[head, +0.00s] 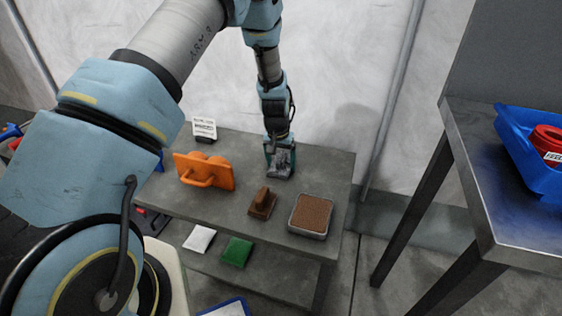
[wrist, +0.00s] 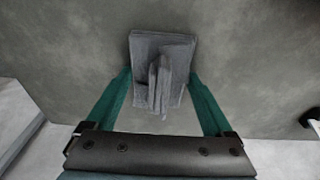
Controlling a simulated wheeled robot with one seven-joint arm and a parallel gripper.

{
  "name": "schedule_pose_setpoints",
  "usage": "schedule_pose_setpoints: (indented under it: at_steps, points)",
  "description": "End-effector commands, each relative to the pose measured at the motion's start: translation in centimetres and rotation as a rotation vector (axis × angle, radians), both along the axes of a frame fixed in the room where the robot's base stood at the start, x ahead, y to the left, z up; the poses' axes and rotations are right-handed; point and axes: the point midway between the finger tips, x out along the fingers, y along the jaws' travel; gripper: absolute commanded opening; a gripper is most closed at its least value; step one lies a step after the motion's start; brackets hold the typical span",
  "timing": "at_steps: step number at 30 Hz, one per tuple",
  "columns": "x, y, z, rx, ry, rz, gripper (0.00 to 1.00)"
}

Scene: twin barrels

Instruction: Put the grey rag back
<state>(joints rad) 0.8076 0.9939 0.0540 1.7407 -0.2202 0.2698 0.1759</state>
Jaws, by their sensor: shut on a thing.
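The grey rag (wrist: 152,44) is a folded, flat piece with a raised pinched ridge in its middle. In the wrist view it lies between the two green fingers of my gripper (wrist: 158,85), which are shut on its ridge. In the head view my gripper (head: 280,155) points down at the back of the grey table (head: 230,205), with the rag (head: 281,168) at its tips. The rag is at or just above the table top; I cannot tell whether it touches.
An orange block with a handle (head: 203,171), a brown block (head: 262,203) and a tray with a brown surface (head: 312,214) stand nearby. A white label stand (head: 204,129) is at the back left. White (head: 199,238) and green (head: 236,251) pieces lie on the lower shelf. A blue bin (head: 530,150) sits on the right-hand table.

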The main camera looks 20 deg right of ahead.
Motion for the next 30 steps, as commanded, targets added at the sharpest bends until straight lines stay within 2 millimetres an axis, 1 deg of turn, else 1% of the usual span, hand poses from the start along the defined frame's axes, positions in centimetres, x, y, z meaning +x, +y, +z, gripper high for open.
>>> schedule_pose_setpoints:
  at_steps: [5,17,20,21,24,30]
  points:
    - [0.0,0.0,0.0,-0.001,-0.001,-0.001,0.34]
    - [-0.1,0.0,-1.5,0.001,0.001,-0.002,0.34]
    - [-0.1,0.0,-1.5,0.001,0.001,-0.002,0.34]
    - [-0.1,0.0,-1.6,0.001,0.001,-0.002,0.90]
    - [-0.1,0.0,-1.6,0.000,0.000,-0.003,1.00]
    - [0.0,0.0,-1.7,0.000,-0.002,-0.003,1.00]
